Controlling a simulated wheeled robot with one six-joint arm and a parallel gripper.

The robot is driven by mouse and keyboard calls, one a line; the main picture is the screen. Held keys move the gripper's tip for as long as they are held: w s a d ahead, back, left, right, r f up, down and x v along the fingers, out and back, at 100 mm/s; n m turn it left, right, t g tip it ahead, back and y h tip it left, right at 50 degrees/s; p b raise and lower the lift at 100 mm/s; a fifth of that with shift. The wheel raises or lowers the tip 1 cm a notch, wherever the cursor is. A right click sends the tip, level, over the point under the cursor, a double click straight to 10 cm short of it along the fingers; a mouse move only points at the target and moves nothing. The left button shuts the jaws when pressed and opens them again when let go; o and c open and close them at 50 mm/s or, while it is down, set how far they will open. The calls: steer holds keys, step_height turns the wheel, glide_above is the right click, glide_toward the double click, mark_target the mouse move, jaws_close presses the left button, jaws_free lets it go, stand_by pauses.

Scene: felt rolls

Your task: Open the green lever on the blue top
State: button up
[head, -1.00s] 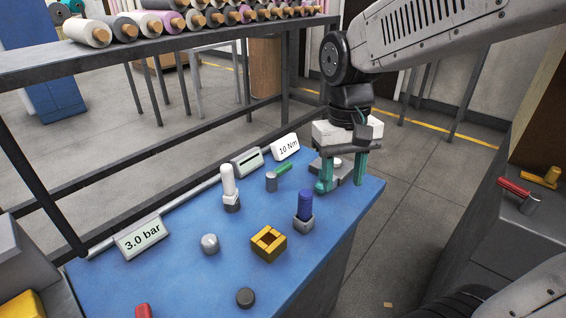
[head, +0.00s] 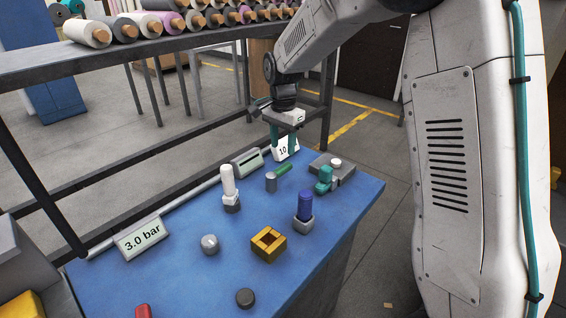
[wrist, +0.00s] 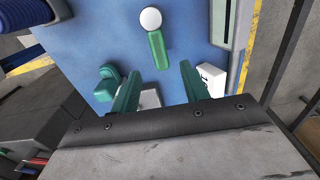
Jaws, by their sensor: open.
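The green lever (head: 284,169) is a short bar on a grey round post (head: 271,182) on the blue top (head: 190,285). In the head view it points up and to the right. The wrist view shows the lever (wrist: 157,49) with the pale round cap (wrist: 150,20) of its post, ahead of my fingers. My gripper (head: 283,143) is open and empty, beyond the lever near the 10 Nm sign. In the wrist view my gripper (wrist: 159,72) has one teal finger on each side of the lever's line, with the lever's near end just ahead of the tips. Contact cannot be told.
A grey block (head: 343,174) with a green part (head: 324,180) stands right of the lever. The 10 Nm sign (head: 285,150) and a display box (head: 247,162) stand at the back edge. A white cylinder (head: 228,183), blue cylinder (head: 305,206) and yellow square (head: 268,244) stand nearer.

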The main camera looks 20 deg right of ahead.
mark_target(283, 166)
step_height(283, 166, down, 7)
steer(key=shift+r, duration=0.1)
stand_by(0.3)
jaws_close()
